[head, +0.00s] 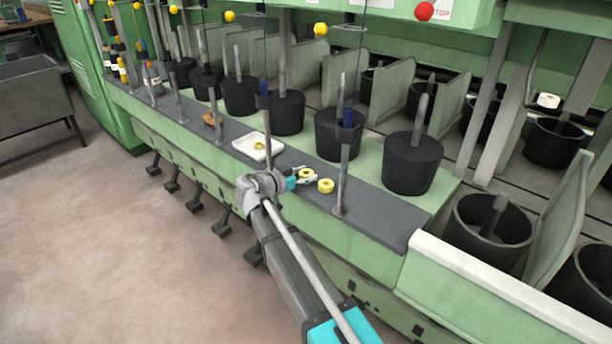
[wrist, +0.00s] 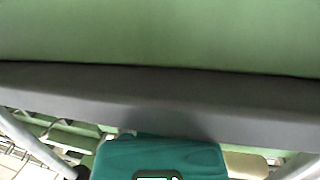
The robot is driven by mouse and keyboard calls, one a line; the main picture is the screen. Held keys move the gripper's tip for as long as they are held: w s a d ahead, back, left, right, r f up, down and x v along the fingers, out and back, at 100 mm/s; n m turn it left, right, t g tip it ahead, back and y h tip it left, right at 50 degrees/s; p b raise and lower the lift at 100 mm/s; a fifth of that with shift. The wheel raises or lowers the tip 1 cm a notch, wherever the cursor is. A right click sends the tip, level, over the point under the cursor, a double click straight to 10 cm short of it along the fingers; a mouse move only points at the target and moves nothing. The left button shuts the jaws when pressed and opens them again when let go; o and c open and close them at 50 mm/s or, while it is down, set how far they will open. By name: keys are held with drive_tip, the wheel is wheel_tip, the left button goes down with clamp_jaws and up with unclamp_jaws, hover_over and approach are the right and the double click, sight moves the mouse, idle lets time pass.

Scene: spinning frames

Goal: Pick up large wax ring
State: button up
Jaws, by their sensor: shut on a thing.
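My gripper (head: 307,179) is shut on a yellow wax ring (head: 306,173) over the dark ledge, near its front edge in the head view. A second yellow ring (head: 326,186) of similar size lies on the ledge just right of my gripper, close to it. A smaller yellow ring (head: 259,146) sits in a white tray. In the wrist view the teal gripper body (wrist: 160,158) hides the fingertips. A pale yellow piece (wrist: 245,164) shows beside it; I cannot tell which ring it is.
The dark ledge (head: 385,208) runs along the green machine. A thin upright rod (head: 343,175) stands right of the rings, with another (head: 266,125) behind my wrist. Black pots (head: 412,163) line the back. The white tray (head: 270,156) is at left. Open floor lies in front.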

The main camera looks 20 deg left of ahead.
drive_tip(key=shift+r, duration=0.1)
wheel_tip(320, 180, up, 3)
drive_tip(key=p, duration=0.3)
drive_tip(key=s+d+r+p, duration=0.5)
drive_tip(key=s+r+p, duration=0.4)
drive_tip(key=s, duration=0.4)
drive_tip(key=shift+d+r+p, duration=0.15)
drive_tip(key=shift+r+p, duration=0.25)
drive_tip(key=shift+p, duration=0.1)
idle(1.1)
